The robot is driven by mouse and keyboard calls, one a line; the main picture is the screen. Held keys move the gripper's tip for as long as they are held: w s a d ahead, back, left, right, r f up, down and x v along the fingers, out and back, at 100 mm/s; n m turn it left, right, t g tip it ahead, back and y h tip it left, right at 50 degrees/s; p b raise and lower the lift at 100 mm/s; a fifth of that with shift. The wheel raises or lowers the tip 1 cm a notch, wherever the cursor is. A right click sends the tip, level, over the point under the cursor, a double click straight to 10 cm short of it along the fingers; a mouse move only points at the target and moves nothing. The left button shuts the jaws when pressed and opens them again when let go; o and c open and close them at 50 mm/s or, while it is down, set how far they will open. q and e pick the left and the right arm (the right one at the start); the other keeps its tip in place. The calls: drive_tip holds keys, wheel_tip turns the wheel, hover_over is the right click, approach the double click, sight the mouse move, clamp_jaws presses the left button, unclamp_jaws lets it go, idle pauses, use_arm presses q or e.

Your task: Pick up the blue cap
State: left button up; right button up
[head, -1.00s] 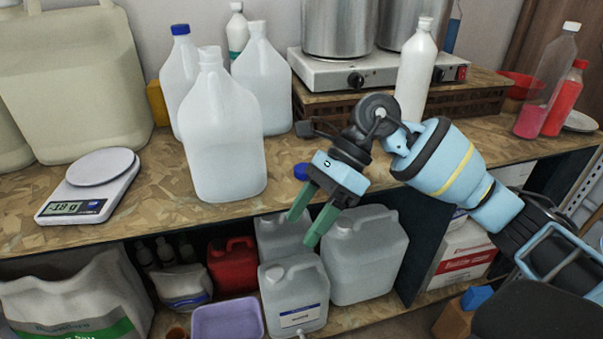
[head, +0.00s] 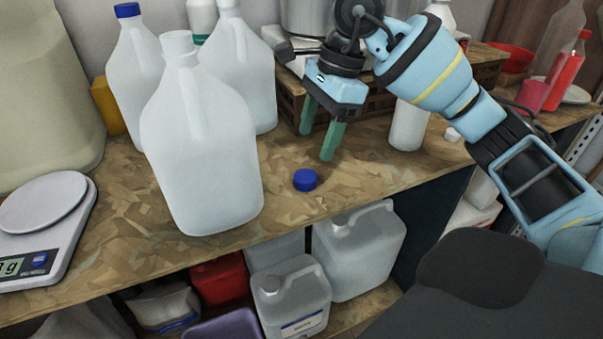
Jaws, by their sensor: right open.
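The blue cap (head: 305,180) lies on the wooden worktop, near its front edge, just right of the front white jug. My right gripper (head: 317,145) is open and empty, with its two green fingers pointing down. In the picture the fingertips are above the cap and slightly to its right, apart from it. Another blue cap (head: 127,11) is on the jug at the back left. My left gripper is not in view.
A large white jug (head: 200,150) stands close left of the cap. Other jugs, a white bottle (head: 408,125) and a kitchen scale (head: 45,220) share the worktop (head: 385,175). Behind my gripper is a crate-like stand (head: 290,100). Canisters (head: 360,250) stand on the shelf below.

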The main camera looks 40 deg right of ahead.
sight(305, 176)
drive_tip(key=shift+s+a+f, duration=0.1)
drive_tip(key=shift+a+f, duration=0.05)
drive_tip(key=shift+f, duration=0.35)
drive_tip(key=shift+x, duration=3.3)
drive_tip(key=shift+c, duration=0.3)
drive_tip(key=c, duration=1)
